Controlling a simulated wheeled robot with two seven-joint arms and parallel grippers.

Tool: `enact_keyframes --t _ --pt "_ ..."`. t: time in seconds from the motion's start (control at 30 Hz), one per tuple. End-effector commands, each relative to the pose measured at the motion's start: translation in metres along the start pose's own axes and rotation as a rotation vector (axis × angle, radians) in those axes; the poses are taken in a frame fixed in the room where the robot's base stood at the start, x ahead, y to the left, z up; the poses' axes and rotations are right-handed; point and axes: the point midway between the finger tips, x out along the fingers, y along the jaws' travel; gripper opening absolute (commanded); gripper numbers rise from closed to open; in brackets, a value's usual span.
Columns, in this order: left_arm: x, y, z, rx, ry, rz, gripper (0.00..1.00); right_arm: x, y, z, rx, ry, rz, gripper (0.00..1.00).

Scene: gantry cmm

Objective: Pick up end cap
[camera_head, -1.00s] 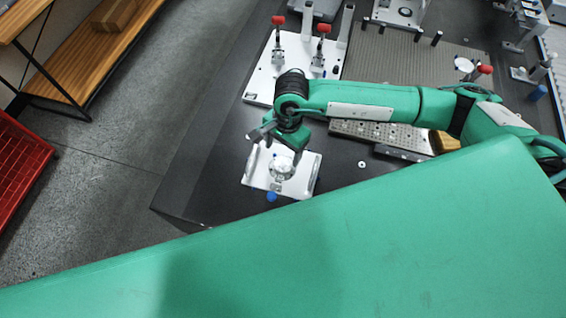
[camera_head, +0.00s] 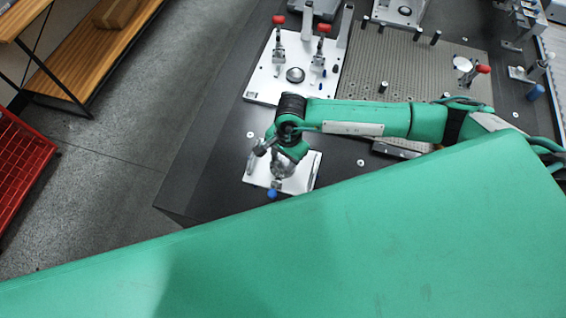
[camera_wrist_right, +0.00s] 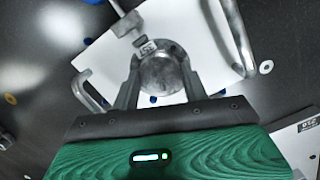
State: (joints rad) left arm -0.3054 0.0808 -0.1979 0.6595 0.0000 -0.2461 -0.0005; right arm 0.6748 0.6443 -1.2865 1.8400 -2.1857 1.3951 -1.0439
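The end cap, a round silver metal piece, sits on a small white plate (camera_head: 258,177) with metal handles at the front of the dark table. In the right wrist view the end cap (camera_wrist_right: 160,73) lies between the two fingers of my right gripper (camera_wrist_right: 160,80), over the white plate (camera_wrist_right: 205,45). The fingers flank its sides closely; I cannot tell whether they press on it. In the head view my right gripper (camera_head: 277,158) is low over the plate and partly hides the cap. My left gripper is not in view.
A white fixture plate (camera_head: 262,85) with red-handled clamps and a round metal piece (camera_head: 295,75) stands behind. A perforated grey plate (camera_head: 400,65) with dark pins lies to its right. A blue knob (camera_head: 272,193) is by the small plate's front edge. Bare tabletop (camera_head: 205,160) lies left.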

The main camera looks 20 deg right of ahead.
Motion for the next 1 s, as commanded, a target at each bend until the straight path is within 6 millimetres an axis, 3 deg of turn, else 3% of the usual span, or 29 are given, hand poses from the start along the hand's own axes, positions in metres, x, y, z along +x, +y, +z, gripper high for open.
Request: enact_keyframes --t 0.37,0.57,0.77,1.0 --pt "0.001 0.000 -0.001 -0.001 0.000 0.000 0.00 -0.004 -0.001 0.000 0.000 0.000 -0.002 0.16" --pt "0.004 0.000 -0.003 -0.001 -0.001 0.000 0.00 -0.024 -0.001 0.003 -0.001 0.001 -0.005 0.16" --pt "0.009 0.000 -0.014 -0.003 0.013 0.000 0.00 -0.070 -0.002 0.010 -0.003 0.002 -0.008 0.16" --pt "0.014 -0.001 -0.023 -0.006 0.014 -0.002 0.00 -0.139 -0.001 0.020 -0.003 0.003 -0.007 0.16"
